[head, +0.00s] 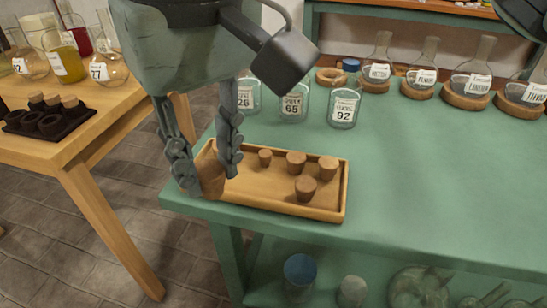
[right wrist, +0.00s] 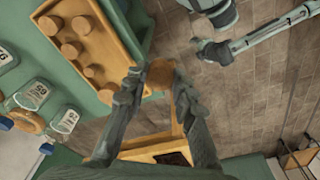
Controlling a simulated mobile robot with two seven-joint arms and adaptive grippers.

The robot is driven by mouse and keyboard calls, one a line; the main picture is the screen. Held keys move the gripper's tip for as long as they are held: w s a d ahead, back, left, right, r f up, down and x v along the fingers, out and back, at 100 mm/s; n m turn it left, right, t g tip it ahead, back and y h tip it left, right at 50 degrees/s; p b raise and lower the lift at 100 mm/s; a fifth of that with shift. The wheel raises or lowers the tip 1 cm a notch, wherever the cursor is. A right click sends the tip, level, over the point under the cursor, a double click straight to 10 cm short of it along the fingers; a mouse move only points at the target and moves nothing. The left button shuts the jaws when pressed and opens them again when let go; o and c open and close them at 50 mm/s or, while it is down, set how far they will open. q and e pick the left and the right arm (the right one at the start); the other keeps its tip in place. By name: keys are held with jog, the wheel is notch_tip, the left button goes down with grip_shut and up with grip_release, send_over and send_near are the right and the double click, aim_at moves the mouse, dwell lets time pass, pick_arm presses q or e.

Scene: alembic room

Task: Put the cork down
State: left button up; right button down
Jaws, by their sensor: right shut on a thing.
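My right gripper (head: 209,172) is shut on a brown cork (head: 212,178), held between its two fingertips. In the head view the cork overlaps the left end of the wooden tray (head: 270,205). In the right wrist view the cork (right wrist: 160,73) shows between the fingertips (right wrist: 158,85), beyond the tray's edge (right wrist: 110,40) and against the floor. I cannot tell how high it is. Several other corks (head: 296,162) stand in the tray.
Labelled glass jars (head: 343,108) stand just behind the tray on the green table (head: 420,190). Round flasks on cork rings (head: 468,95) line the back right. A wooden table (head: 75,150) with flasks and a dark rack (head: 48,122) is at left. The green table's middle right is clear.

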jog(key=w+d+f, duration=0.1)
jog(key=w+f, duration=0.1)
jog(key=w, duration=0.1)
jog(key=w+d+f+p, duration=0.1)
jog(key=w+d+f, duration=0.1)
jog(key=w, duration=0.1)
jog(key=w+d+f, duration=0.2)
jog(key=w, duration=0.2)
jog(key=shift+f, duration=0.3)
jog(key=shift+w+d+f, duration=0.1)
jog(key=shift+d+f, duration=0.05)
jog(key=shift+f, duration=0.35)
notch_tip(320, 180, down, 3)
jog(key=shift+f+p, duration=0.1)
jog(key=shift+p, duration=0.35)
pick_arm(q)
jog(key=f, duration=0.2)
jog(key=s+f, duration=0.1)
jog(key=f, duration=0.1)
jog(key=shift+f, duration=0.3)
pick_arm(e)
jog(key=shift+f, duration=0.15)
